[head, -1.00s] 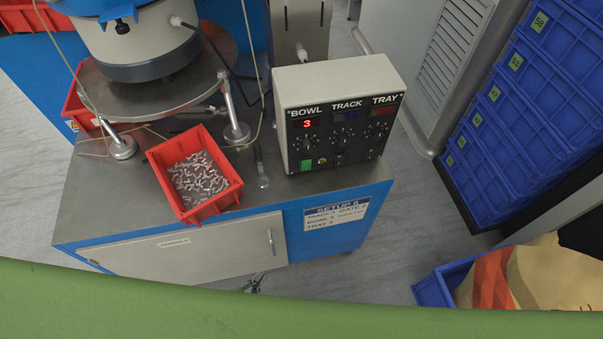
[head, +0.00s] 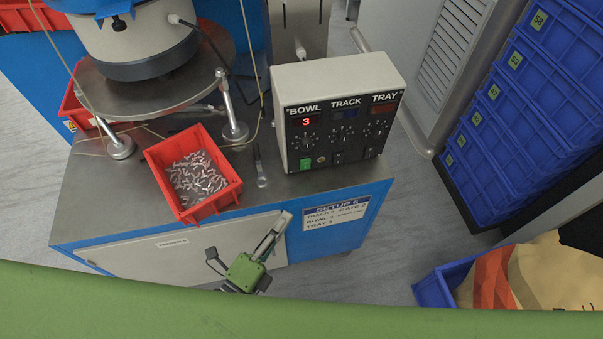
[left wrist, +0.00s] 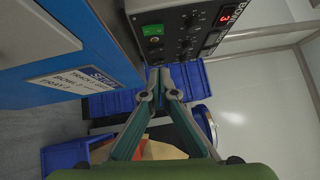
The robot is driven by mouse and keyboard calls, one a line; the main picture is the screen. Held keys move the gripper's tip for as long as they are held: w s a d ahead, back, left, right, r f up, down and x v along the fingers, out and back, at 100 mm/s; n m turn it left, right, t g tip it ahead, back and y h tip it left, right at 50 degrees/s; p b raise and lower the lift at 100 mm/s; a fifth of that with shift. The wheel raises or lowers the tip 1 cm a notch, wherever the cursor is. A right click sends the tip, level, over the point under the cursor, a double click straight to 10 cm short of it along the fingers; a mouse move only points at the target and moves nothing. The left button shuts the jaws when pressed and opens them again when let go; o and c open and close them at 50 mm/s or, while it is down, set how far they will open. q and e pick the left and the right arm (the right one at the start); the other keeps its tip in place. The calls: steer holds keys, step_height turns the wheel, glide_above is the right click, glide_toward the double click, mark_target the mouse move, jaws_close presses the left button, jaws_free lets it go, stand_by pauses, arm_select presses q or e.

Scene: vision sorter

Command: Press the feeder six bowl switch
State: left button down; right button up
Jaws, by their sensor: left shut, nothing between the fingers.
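The feeder control box (head: 338,115) stands on the bench, with BOWL, TRACK and TRAY columns of dials on its front. The green rocker switch (head: 306,164) sits at the bottom of the BOWL column, below a red display reading 3. The green switch also shows in the left wrist view (left wrist: 152,30). My left gripper (head: 286,216) is in front of the bench cabinet, below and left of the switch and apart from it. Its fingers are together and empty in the left wrist view (left wrist: 159,74). My right gripper is not in view.
A red bin (head: 230,192) of small metal parts overhangs the bench's front edge, left of the box. The bowl feeder (head: 135,45) stands behind it. A setup label (head: 337,208) is on the blue cabinet front. Blue crates (head: 500,110) are stacked at right.

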arm_select(q)
steer(key=p, duration=0.2)
glide_toward(307, 162)
steer(key=w+d, duration=0.1)
steer(key=d, duration=0.3)
steer(key=w, duration=0.3)
steer(key=shift+w+a, duration=0.1)
steer(key=shift+w, duration=0.2)
steer(key=shift+w+a, duration=0.2)
steer(key=shift+w, duration=0.25)
steer(key=shift+w+a+r, duration=0.15)
steer(key=shift+w, duration=0.2)
steer(key=shift+s, duration=0.1)
